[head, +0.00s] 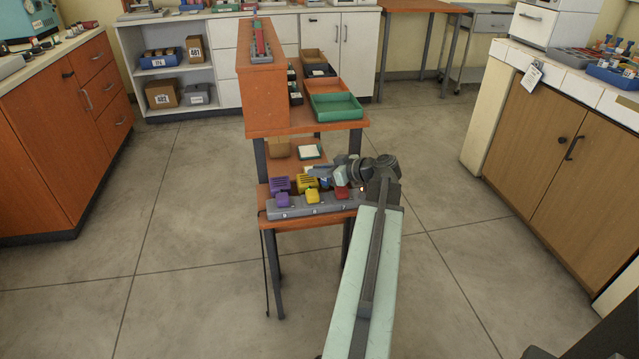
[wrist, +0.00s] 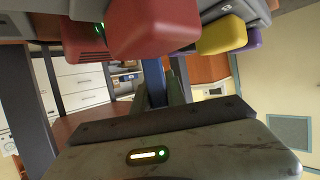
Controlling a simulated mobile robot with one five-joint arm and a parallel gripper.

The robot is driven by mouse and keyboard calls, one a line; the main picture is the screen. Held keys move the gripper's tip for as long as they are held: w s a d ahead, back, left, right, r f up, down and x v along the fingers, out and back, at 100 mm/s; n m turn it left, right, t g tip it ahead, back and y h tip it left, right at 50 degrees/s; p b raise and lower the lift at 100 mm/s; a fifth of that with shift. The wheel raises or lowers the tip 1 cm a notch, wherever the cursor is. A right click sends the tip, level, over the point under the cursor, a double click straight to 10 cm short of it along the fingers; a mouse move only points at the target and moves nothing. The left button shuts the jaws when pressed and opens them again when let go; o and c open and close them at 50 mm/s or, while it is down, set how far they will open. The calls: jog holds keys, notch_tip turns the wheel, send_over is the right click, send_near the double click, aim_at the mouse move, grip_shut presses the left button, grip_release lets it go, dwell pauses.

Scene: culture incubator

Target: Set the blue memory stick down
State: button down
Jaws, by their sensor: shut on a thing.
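My gripper (wrist: 158,90) is shut on the blue memory stick (wrist: 153,78), which shows as a narrow blue strip between the fingers in the wrist view. In the head view my gripper (head: 317,172) reaches leftward over the lower shelf of the orange stand, just above a grey numbered strip (head: 295,210). The stick is too small or hidden to make out clearly there. Whether it touches anything below cannot be told.
Purple (head: 277,201), yellow (head: 312,196) and red (head: 342,192) blocks sit on the grey strip, close to my gripper. A red block (wrist: 153,28) looms large in the wrist view. A green tray (head: 336,107) stands on the upper shelf. Open floor surrounds the stand.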

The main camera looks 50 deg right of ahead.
aim_at(318, 184)
jog(key=shift+f+b, duration=1.25)
jog(key=shift+f, duration=0.5)
jog(key=c, duration=1.3)
grip_release()
jog(key=shift+c, duration=0.2)
jog(key=shift+r+p, duration=0.6)
jog(key=shift+p, duration=0.1)
jog(key=p+v, duration=0.4)
jog(key=v, duration=0.7)
jog(key=shift+f, duration=0.1)
jog(key=shift+s, duration=0.45)
jog(key=shift+o, duration=0.5)
